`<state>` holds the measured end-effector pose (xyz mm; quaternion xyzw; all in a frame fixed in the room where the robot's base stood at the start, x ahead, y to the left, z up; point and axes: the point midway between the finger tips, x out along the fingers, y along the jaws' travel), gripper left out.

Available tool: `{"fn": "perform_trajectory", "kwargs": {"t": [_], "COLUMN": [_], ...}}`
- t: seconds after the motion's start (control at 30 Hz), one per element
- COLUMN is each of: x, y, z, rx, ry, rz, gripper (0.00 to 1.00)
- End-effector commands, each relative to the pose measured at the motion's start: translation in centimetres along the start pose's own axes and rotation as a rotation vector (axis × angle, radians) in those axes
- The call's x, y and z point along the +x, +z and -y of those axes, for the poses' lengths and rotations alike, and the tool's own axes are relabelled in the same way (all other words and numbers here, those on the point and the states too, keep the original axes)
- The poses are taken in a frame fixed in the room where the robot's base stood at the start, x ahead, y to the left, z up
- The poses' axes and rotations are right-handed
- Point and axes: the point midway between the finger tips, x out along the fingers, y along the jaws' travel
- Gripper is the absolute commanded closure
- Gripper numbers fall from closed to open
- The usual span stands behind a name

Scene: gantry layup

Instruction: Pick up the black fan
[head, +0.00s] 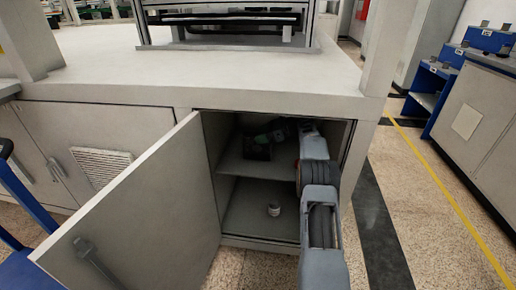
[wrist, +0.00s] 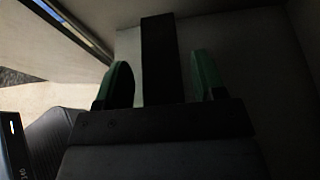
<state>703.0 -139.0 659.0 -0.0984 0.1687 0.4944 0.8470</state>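The black fan (head: 257,148) is a dark boxy shape on the shelf inside the open cabinet in the head view. My gripper (head: 276,134) reaches in from the right, just beside and partly over it; the shadow hides the exact contact there. In the wrist view my gripper (wrist: 162,72) has its two green fingers apart. A dark upright slab, which looks like the fan (wrist: 161,50) seen edge-on, stands between them. A narrow gap shows on each side of it, so neither finger visibly touches it.
The cabinet door (head: 130,215) is swung open to the left. My arm fills the opening's right side, near the frame. A small pale round object (head: 273,210) sits on the cabinet floor below the shelf (head: 234,166). The tabletop (head: 200,75) overhangs the opening.

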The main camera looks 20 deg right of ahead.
Motion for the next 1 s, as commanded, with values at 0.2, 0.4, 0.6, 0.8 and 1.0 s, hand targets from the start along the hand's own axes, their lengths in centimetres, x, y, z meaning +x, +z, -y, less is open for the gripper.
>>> {"fn": "perform_trajectory", "kwargs": {"t": [0.2, 0.4, 0.6, 0.8, 1.0], "x": [0.00, 0.00, -0.01, -0.05, -0.07], "y": [0.00, -0.01, -0.02, 0.07, 0.10], "z": [-0.01, -0.01, -0.01, 0.00, 0.00], "rx": [0.000, 0.000, 0.000, -0.001, -0.001], "ry": [0.000, 0.000, 0.000, 0.000, 0.000], "rz": [0.000, 0.000, 0.000, 0.001, 0.001], "gripper": [0.58, 0.77, 0.96, 1.00, 1.00]}}
